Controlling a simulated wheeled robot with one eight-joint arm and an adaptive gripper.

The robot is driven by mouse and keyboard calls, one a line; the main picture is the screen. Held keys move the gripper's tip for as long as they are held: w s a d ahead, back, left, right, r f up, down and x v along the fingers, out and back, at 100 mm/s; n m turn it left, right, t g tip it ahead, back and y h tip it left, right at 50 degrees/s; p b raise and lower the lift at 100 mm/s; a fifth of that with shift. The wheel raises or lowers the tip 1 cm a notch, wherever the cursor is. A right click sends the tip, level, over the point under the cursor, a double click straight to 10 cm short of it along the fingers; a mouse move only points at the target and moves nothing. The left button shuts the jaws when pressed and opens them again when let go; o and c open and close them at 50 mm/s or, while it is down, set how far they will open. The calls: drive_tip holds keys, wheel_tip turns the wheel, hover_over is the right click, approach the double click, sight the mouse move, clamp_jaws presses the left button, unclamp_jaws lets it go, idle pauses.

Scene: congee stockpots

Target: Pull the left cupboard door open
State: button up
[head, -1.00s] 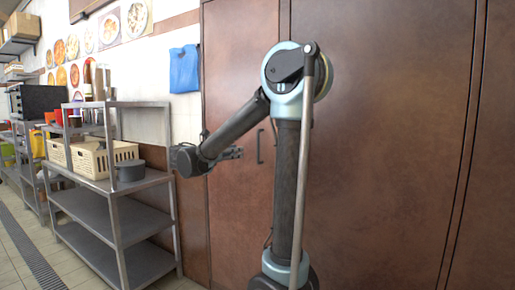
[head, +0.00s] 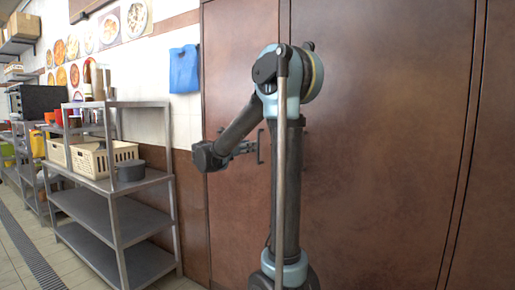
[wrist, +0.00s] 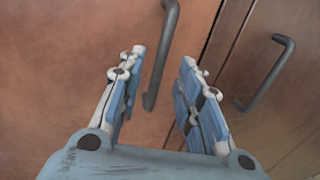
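The left cupboard door (head: 238,215) is a tall reddish-brown panel and looks closed. Its dark bar handle (head: 260,147) is near its right edge. In the wrist view this handle (wrist: 161,60) appears between the two fingers of my gripper (wrist: 163,57), which are apart and hold nothing. In the head view my gripper (head: 247,148) is level with the handle, its fingertips close to it; I cannot tell whether they touch. A second dark handle (wrist: 268,75) is on the neighbouring door to the right in the wrist view; my arm mostly hides that area in the head view.
A metal shelf rack (head: 118,190) with cream crates (head: 92,160) and a dark grey pot (head: 131,171) stands left of the cupboard. A blue cloth (head: 184,69) hangs on the wall. The wide right door (head: 390,150) is behind my arm.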

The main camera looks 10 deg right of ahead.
hover_over(258, 160)
drive_tip(key=w, duration=0.1)
drive_tip(key=shift+d, duration=0.15)
drive_tip(key=shift+c, duration=0.2)
clamp_jaws()
